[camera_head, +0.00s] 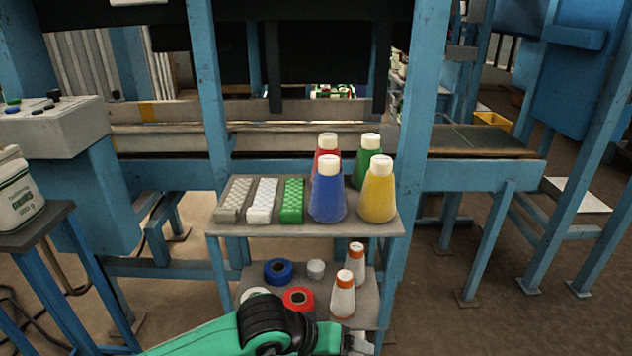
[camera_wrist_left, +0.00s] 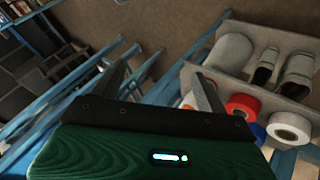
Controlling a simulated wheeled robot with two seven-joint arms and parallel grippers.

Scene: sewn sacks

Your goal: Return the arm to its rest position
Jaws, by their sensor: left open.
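My left arm (camera_head: 235,335), green with a black joint, comes in along the bottom of the head view. Its left gripper (camera_head: 358,344) shows only in part at the bottom edge, in front of the cart's lower shelf. In the left wrist view the two dark fingers of the left gripper (camera_wrist_left: 160,76) stand apart with nothing between them. The floor and blue frame bars show beyond them. My right arm and gripper are not in view.
A cart's upper shelf (camera_head: 365,229) holds thread cones, including a blue one (camera_head: 327,200) and a yellow one (camera_head: 378,195), and several boxes. Its lower shelf (camera_head: 365,315) holds tape rolls and small cones near my arm. A white container (camera_head: 17,200) stands on a left stand.

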